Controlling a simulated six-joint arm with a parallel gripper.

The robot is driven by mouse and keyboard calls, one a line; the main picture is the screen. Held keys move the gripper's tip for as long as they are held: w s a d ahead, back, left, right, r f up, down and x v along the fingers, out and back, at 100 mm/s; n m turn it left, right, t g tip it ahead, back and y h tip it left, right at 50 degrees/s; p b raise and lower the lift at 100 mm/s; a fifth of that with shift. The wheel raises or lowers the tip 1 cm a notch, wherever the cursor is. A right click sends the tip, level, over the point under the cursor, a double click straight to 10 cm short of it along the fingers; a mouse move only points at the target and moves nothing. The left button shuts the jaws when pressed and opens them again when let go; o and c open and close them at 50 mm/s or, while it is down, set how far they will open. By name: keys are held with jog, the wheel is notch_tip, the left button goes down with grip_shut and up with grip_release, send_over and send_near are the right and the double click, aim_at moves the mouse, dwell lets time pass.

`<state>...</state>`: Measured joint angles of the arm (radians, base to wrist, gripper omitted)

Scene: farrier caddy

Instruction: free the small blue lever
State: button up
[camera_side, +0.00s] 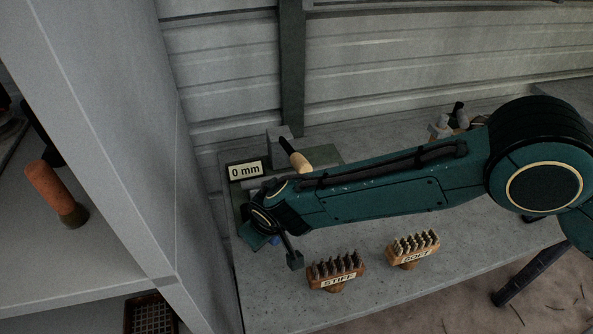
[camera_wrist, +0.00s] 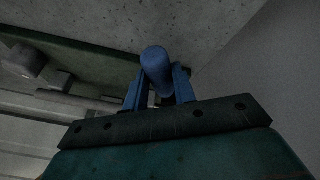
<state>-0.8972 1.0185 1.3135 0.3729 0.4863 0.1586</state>
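The small blue lever (camera_wrist: 157,70) shows in the wrist view as a rounded blue post, between the two blue fingers of my gripper (camera_wrist: 158,88). One finger is on each side of it. I cannot tell whether they press on it or stand just clear. In the side view my gripper (camera_side: 268,238) is low at the left end of the bench, by the green plate (camera_side: 241,210). My wrist covers most of that spot, and only a bit of blue shows. The lever's base is hidden.
A "0 mm" sign (camera_side: 245,170) and a wooden-handled part (camera_side: 294,156) stand behind my wrist. The STIFF brush (camera_side: 336,271) and SOFT brush (camera_side: 412,246) are in front. A tall grey panel (camera_side: 120,130) rises close on the left. Bare bench lies at the front left.

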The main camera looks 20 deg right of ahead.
grip_shut()
jog(key=shift+w+d+n+y, duration=0.35)
jog(key=shift+d+n, duration=0.15)
jog(key=shift+n, duration=0.3)
jog(key=shift+w+d+n+y, duration=0.25)
jog(key=shift+d+n+y, duration=0.15)
jog(key=shift+n, duration=0.4)
jog(key=o, duration=1)
grip_release()
jog(key=shift+c, duration=0.2)
jog(key=shift+r, duration=0.1)
jog(key=v, duration=1.3)
jog(key=shift+r, duration=0.35)
